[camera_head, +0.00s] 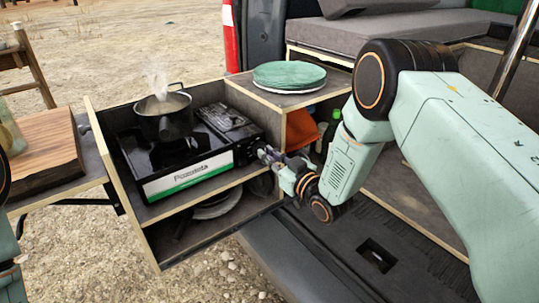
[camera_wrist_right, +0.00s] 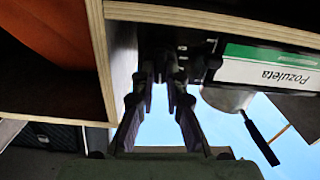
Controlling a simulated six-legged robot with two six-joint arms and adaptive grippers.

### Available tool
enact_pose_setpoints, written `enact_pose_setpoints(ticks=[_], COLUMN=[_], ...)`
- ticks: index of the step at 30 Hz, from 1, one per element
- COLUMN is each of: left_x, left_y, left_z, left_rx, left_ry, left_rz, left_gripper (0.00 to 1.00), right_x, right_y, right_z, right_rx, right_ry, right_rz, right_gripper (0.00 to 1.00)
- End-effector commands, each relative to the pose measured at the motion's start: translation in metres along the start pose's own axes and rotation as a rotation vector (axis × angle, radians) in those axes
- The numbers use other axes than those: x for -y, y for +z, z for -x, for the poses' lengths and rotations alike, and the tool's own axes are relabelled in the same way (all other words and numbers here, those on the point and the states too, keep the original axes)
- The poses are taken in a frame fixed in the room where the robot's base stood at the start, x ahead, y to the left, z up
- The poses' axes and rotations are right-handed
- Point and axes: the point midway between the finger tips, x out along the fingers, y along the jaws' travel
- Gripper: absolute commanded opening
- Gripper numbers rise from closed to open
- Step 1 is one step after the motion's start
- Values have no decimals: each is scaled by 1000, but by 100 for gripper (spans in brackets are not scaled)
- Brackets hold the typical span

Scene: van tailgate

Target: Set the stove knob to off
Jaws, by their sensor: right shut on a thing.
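The portable gas stove (camera_head: 192,177) stands on the upper shelf of the pull-out unit, with a dark front and a white and green label. In the right wrist view, the stove label (camera_wrist_right: 268,72) appears at the upper right. My right gripper (camera_head: 264,153) reaches the right end of the stove front, where the control panel is. Its fingers (camera_wrist_right: 165,72) are close together against the dark panel and shut on the stove knob. The knob is hidden by the fingers, so its angle cannot be told. My left gripper is out of view; only bits of my left arm show at the left edge.
A steaming pot (camera_head: 166,118) sits on the burner. Green plates (camera_head: 289,74) lie on the box top to the right. A wooden board (camera_head: 42,153) is on the left side table. Plates lie on the lower shelf. The wooden shelf edge runs close to my right gripper.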

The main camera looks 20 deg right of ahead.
Motion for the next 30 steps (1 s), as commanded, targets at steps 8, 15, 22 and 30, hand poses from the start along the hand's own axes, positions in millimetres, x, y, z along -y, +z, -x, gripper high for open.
enact_pose_setpoints(ticks=[8,15,22,30], left_x=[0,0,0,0], left_y=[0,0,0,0], left_z=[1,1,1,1], left_rx=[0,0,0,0], left_ry=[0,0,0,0], left_rz=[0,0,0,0], left_gripper=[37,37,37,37], right_x=[0,0,0,0], right_y=[0,0,0,0], right_z=[0,0,0,0], right_rx=[0,0,0,0], right_ry=[0,-1,-1,-1], right_rz=[-84,-99,-99,-98], right_gripper=[0,0,0,34])
